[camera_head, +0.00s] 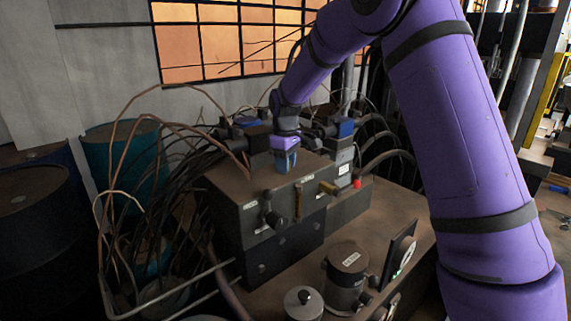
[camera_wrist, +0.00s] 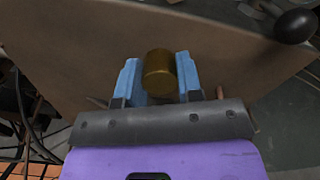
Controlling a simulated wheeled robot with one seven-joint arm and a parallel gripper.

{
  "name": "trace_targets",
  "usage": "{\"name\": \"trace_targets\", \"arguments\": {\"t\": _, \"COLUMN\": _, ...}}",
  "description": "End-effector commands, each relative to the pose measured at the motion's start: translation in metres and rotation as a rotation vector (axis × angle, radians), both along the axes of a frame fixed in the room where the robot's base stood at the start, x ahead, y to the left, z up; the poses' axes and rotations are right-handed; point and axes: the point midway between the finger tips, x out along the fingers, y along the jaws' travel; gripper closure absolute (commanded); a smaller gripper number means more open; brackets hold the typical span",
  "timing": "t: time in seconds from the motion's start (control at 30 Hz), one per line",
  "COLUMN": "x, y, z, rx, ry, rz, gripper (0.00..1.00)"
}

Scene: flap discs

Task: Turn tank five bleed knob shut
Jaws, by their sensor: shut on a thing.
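A short brass knob (camera_wrist: 160,72) stands on the brown top of a block in the wrist view. My gripper (camera_wrist: 161,80) has its two blue fingers shut on it, one on each side. In the head view my gripper (camera_head: 287,163) points down at the top of the dark valve block (camera_head: 233,184). The knob is hidden behind the fingers there. The labels on the block are too small to read, so I cannot tell which tank the knob belongs to.
A black ball-ended lever (camera_head: 272,217), a flat brass lever (camera_head: 298,203) and another brass fitting (camera_head: 327,188) stick out from the block's front. A red button (camera_head: 357,184) sits to the right. Dark hoses crowd the left. A black canister (camera_head: 347,278) stands in front.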

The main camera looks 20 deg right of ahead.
Motion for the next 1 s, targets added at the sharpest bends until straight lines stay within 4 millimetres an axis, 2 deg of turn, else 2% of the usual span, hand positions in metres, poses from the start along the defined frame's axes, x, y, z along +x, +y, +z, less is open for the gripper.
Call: {"name": "trace_targets", "arguments": {"t": 1.0, "x": 0.0005, "y": 0.0001, "z": 0.0007, "rx": 0.001, "ry": -0.001, "rz": -0.94, "gripper": 0.9}}
